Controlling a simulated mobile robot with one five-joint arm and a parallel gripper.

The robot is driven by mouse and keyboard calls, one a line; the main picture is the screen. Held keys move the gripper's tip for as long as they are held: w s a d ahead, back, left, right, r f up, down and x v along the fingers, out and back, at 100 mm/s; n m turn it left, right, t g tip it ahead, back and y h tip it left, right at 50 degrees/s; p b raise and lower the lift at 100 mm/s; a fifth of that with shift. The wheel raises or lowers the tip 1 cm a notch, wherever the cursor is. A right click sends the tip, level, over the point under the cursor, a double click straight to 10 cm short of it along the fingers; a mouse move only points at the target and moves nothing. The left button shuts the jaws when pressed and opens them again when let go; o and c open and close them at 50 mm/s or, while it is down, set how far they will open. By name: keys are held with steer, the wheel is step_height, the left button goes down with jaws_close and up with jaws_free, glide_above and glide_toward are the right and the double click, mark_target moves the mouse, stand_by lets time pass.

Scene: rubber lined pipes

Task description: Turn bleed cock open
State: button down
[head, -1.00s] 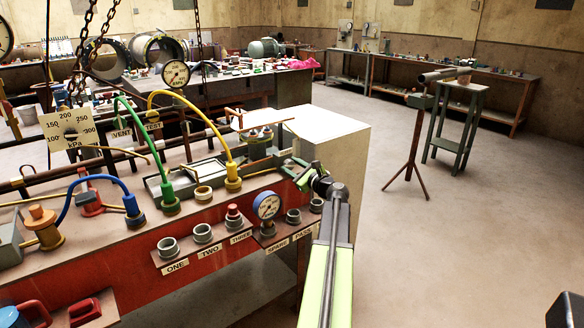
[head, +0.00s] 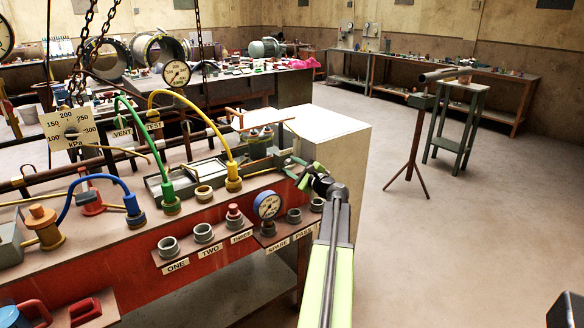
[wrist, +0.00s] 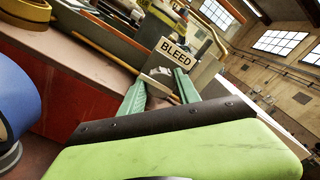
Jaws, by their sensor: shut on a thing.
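My gripper (wrist: 158,88) has two green fingers, seen in the wrist view reaching toward a plate lettered BLEED (wrist: 175,50). The fingers are shut on a small pale piece, the bleed cock (wrist: 160,74), just below that plate. Its shape and how far it is turned are mostly hidden by the fingers. In the head view my gripper (head: 291,168) is at the right end of the red-fronted bench (head: 110,262), and the cock cannot be made out there.
A blue-rimmed gauge (head: 268,205) stands close left of my arm. Green (head: 171,206) and yellow (head: 233,184) hose fittings stand farther left. A white-topped cabinet (head: 325,130) is just behind the gripper. Open floor (head: 470,250) lies to the right.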

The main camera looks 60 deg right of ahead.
steer(key=c, duration=0.9)
jaws_free()
steer(key=m, duration=0.7)
steer(key=shift+d+m, duration=0.1)
steer(key=shift+m, duration=1.1)
steer(key=shift+s+m, duration=0.35)
steer(key=shift+m, duration=0.25)
steer(key=v, duration=1.6)
steer(key=shift+s+a, duration=0.25)
steer(key=shift+s, duration=0.1)
